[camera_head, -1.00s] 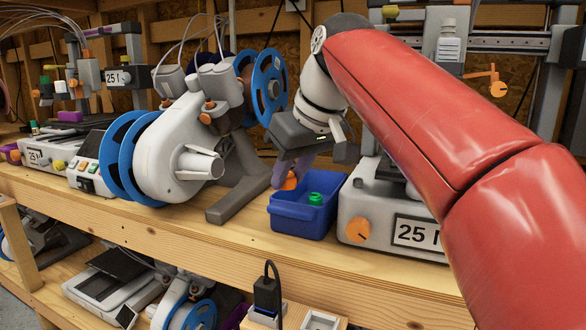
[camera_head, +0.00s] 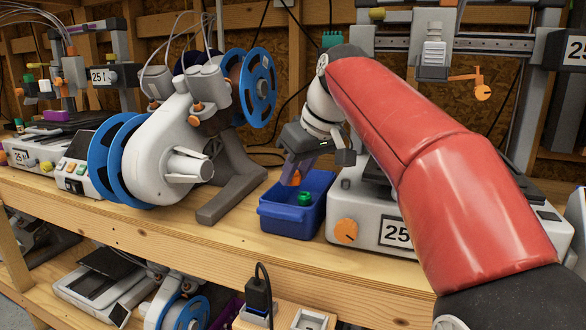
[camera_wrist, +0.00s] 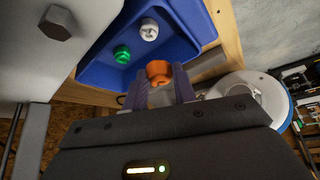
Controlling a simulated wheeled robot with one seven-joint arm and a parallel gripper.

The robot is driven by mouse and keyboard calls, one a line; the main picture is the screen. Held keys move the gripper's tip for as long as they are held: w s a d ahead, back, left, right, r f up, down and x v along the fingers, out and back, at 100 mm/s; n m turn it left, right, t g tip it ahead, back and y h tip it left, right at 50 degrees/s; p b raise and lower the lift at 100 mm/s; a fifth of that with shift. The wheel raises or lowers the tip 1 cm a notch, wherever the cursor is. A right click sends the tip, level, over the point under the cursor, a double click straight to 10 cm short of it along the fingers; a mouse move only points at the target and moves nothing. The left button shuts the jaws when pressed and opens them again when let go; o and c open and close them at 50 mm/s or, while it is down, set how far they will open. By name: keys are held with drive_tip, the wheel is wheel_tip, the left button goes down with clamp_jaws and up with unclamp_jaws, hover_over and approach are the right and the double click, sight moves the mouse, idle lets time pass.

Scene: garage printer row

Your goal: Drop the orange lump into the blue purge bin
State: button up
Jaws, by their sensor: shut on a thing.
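The orange lump (camera_wrist: 158,71) is between the fingertips of my gripper (camera_wrist: 160,88), which is shut on it. In the head view the lump (camera_head: 296,178) shows just under my gripper (camera_head: 297,172), at the far part of the blue purge bin (camera_head: 288,220). In the wrist view the bin (camera_wrist: 190,17) opens beyond the fingertips, and the lump overlaps its edge region. A green lump (camera_wrist: 122,54) and a white lump (camera_wrist: 148,30) lie in the bin. The green lump also shows in the head view (camera_head: 305,198). I cannot tell the lump's exact height relative to the rim.
A white printer with an orange knob (camera_head: 346,231) stands close right of the bin. A white spool machine with blue reels (camera_head: 168,150) stands to the left, its grey foot (camera_head: 220,205) near the bin. The wooden bench edge (camera_head: 190,232) runs in front.

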drive_tip(key=shift+w, duration=0.1)
drive_tip(key=o, duration=1)
drive_tip(key=shift+s+a+b, duration=0.45)
drive_tip(key=shift+s, duration=0.8)
drive_tip(key=shift+s+a+b, duration=0.45)
drive_tip(key=shift+s, duration=0.8)
drive_tip(key=shift+s+a+b, duration=0.45)
drive_tip(key=shift+s, duration=0.8)
